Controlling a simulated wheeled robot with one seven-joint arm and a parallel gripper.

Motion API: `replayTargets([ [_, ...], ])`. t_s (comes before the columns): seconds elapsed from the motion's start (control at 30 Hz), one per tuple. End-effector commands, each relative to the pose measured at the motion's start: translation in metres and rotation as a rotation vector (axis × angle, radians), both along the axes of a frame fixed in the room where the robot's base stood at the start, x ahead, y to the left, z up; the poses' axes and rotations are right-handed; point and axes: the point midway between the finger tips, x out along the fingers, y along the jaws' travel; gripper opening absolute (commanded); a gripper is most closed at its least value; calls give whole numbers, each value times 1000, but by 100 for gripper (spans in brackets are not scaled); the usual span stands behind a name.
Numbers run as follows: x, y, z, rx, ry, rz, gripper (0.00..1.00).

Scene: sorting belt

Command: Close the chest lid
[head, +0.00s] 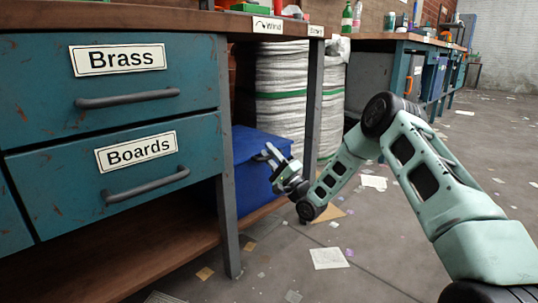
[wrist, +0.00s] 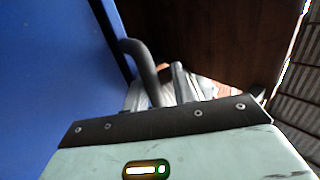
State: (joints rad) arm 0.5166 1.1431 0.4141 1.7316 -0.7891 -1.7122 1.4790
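A blue chest (head: 250,150) sits on the low shelf under the workbench, partly behind a bench leg. Its blue face also fills the left of the wrist view (wrist: 45,70). My gripper (head: 268,153) is at the chest's right side, very close to it; contact is not clear. In the wrist view, a curved dark grey bar (wrist: 142,68) stands beside the blue edge, next to a straighter grey finger (wrist: 180,82). I cannot tell if the bar is a chest handle or my other finger. How far the lid is open is not clear.
Drawers labelled Brass (head: 118,85) and Boards (head: 125,175) are left of the chest. White stacked sacks (head: 283,85) stand behind it. The bench leg (head: 228,215) is close by. Papers (head: 328,258) litter the otherwise open floor.

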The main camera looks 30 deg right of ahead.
Motion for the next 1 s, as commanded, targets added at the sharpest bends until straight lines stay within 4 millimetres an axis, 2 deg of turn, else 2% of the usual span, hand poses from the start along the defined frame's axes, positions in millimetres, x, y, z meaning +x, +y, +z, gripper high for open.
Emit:
replayTargets([
  [0.03,-1,-5,-12,-1,33,-4,23],
  [0.23,-5,-7,-14,-1,38,-7,23],
  [0.37,-18,-12,-22,-1,38,-6,24],
  [0.5,-43,-20,-36,0,34,-3,54],
  [0.57,-54,-24,-44,-1,33,-3,60],
  [0.6,-62,-26,-50,-1,32,-3,31],
  [0.63,-67,-28,-53,0,31,-3,23],
  [0.8,-97,-38,-72,1,16,-2,23],
  [1.0,-123,-49,-91,1,9,-4,23],
])
